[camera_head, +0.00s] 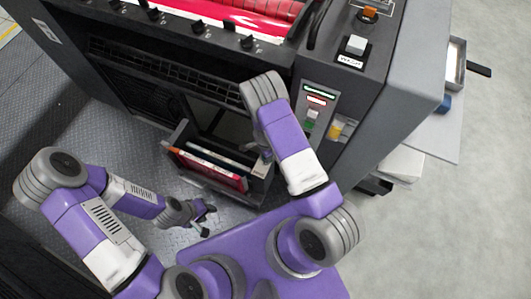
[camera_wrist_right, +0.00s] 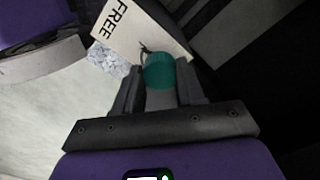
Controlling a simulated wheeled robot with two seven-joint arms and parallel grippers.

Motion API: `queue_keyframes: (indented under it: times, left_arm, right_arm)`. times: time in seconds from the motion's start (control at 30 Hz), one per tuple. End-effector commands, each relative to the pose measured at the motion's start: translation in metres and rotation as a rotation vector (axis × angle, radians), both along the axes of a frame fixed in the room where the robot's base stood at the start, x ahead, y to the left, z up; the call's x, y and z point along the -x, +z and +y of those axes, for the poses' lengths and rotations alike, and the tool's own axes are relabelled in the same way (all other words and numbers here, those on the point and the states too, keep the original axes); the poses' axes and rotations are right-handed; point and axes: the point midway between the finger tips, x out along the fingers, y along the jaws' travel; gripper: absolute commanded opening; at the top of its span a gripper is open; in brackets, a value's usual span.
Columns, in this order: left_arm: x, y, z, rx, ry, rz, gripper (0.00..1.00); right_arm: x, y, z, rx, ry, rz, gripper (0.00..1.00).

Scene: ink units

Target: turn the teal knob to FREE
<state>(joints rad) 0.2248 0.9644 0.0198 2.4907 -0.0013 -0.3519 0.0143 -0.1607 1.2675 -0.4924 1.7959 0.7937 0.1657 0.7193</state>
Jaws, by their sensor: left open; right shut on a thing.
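In the right wrist view the teal knob (camera_wrist_right: 159,72) sits between the two fingers of my right gripper (camera_wrist_right: 160,84), which is shut on it. A cream plate (camera_wrist_right: 146,31) with black FREE lettering lies just beyond the knob, and a small dark mark shows on it beside the knob. I cannot tell exactly where the knob points. In the head view my right arm and hand cover the knob. My left gripper (camera_head: 208,221) is open and empty, low over the floor and left of the open unit.
A dark open unit (camera_head: 225,188) with red and pale bars juts from the grey press (camera_head: 300,70). A control panel (camera_head: 317,112) with lit displays is right of my right forearm. A white side table (camera_head: 440,135) stands at right. Grey floor (camera_head: 450,230) is clear lower right.

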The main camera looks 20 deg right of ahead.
Motion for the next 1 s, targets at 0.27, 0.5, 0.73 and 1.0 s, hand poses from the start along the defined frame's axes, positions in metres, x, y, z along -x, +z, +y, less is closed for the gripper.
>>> queue_keyframes:
  times: [0.27,0.5,0.73,1.0]
  left_arm:
    - [0.0,0.0033,0.0001,0.0,0.0,0.0,0.43]
    - [0.0001,0.0038,0.0,0.0,0.0,0.0,0.43]
    - [0.0,0.0037,0.0,0.0,0.0,0.0,0.43]
    - [0.0,0.0037,0.0,0.0,0.0,0.0,0.43]
  right_arm:
    - [0.0002,0.0002,0.0007,-0.001,-0.11,0.001,0.09]
    - [0.0003,-0.0001,0.0008,-0.002,-0.139,0.001,0.1]
    - [0.0003,-0.0002,0.0008,-0.002,-0.142,0.001,0.09]
    - [0.0001,-0.0002,0.0005,-0.001,-0.14,0.001,0.64]
